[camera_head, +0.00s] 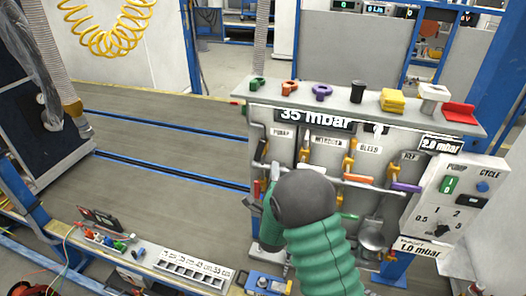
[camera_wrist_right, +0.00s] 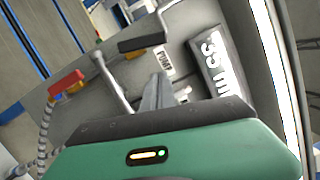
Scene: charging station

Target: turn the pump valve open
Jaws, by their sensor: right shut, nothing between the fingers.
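The PUMP label (camera_head: 282,132) is at the left of the grey valve panel. Below and left of it is a lever with a dark grip (camera_head: 262,150), which I take for the pump valve handle; this lever (camera_wrist_right: 145,42) also shows in the right wrist view. My right gripper (camera_head: 274,172) is in front of the panel below the label, partly hidden by my green wrist. In the wrist view its narrow grey fingers (camera_wrist_right: 158,92) are together and empty, beside the label and apart from the dark grip. My left gripper is out of view.
NITROGEN, BLEED and REF valves stand close on the right, with an orange handle (camera_head: 358,178) and a purple one (camera_head: 407,187). A control box (camera_head: 455,205) juts out at the right. A shelf (camera_head: 340,97) with coloured parts tops the panel. The bench (camera_head: 140,245) holds small items.

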